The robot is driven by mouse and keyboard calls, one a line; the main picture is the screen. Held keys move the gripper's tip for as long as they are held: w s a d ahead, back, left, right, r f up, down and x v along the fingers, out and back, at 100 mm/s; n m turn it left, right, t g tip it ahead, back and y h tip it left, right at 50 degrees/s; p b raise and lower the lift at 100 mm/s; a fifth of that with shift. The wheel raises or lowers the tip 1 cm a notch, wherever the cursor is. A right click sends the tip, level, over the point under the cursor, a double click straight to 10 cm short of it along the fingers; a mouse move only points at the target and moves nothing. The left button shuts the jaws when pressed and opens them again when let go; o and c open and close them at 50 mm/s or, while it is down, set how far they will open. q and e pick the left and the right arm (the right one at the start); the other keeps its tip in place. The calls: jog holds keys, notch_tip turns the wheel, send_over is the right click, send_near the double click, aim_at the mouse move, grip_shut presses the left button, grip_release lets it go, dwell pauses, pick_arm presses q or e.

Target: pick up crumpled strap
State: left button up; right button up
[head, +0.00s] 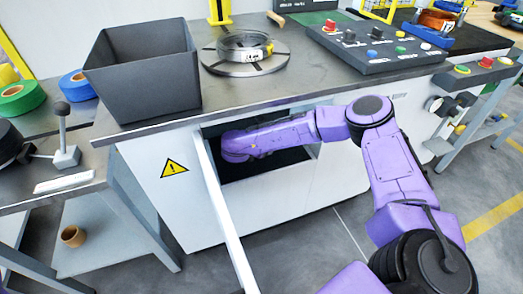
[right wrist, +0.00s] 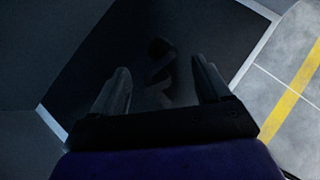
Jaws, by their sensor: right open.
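My right arm reaches into the dark opening (head: 265,170) in the front of the white cabinet in the head view. Its gripper is hidden inside there. In the right wrist view my right gripper (right wrist: 160,68) is open, with its two fingers apart. A dark, bent shape, which looks like the crumpled strap (right wrist: 160,75), lies in deep shadow beyond and between the fingers. It is too dark to tell whether they touch it. My left gripper is not in view.
On the cabinet top stand a grey bin (head: 140,80), a coil on a round turntable (head: 245,68) and a control panel (head: 375,45). A white open door (head: 222,210) stands at the opening's left edge. Green and blue tape rolls (head: 22,98) lie on the left side table.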

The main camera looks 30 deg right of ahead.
jog(key=x, duration=0.3)
jog(key=shift+a, duration=0.1)
jog(key=c, duration=1.1)
jog(key=shift+c, duration=0.2)
jog(key=shift+r, duration=0.15)
